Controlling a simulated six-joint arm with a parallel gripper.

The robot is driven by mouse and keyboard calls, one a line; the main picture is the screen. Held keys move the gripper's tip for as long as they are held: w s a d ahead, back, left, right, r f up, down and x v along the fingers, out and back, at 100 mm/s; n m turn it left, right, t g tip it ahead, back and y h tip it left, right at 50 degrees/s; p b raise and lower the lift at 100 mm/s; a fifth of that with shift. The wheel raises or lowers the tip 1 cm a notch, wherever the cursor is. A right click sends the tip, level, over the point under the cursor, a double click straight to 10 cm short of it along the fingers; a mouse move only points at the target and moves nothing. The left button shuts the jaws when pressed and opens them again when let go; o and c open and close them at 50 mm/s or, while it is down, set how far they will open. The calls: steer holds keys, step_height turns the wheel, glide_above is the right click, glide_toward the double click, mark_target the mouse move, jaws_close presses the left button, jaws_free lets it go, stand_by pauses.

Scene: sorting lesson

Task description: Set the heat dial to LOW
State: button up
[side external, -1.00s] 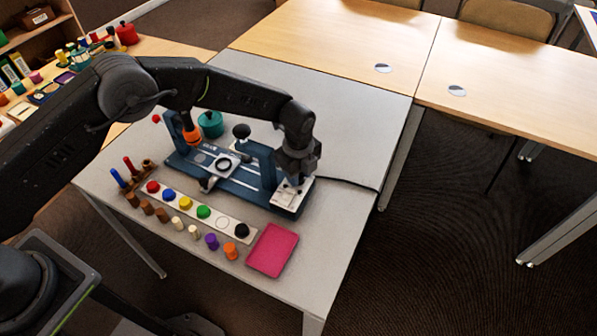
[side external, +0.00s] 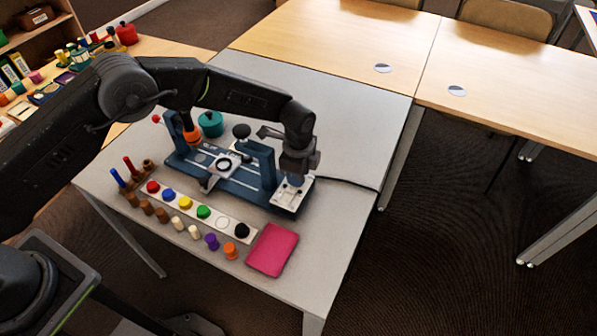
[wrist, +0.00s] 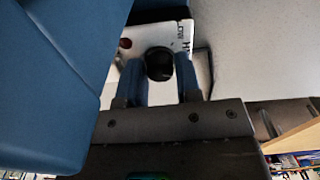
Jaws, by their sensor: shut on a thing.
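The heat dial (wrist: 158,64) is a round black knob on a white panel (wrist: 135,32) with printed lettering. Part of the lettering reads like LOW and HI, turned on its side. My gripper (wrist: 160,82) has its two blue fingers on either side of the dial and is shut on it. In the side view the white panel (side external: 287,203) is at the right end of the blue machine (side external: 235,183), with my gripper (side external: 293,180) pointing down over it. The dial is hidden there. I cannot tell which mark the dial points to.
A pink pad (side external: 272,250) lies in front of the panel. A white strip (side external: 232,224) with coloured knobs and several loose pegs lies along the front. A blue upright (side external: 262,163) stands close to the left of my gripper. A black cable (side external: 345,183) runs off right.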

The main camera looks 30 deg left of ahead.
steer(key=o, duration=0.6)
step_height(320, 180, up, 14)
steer(key=shift+f, duration=0.1)
stand_by(0.4)
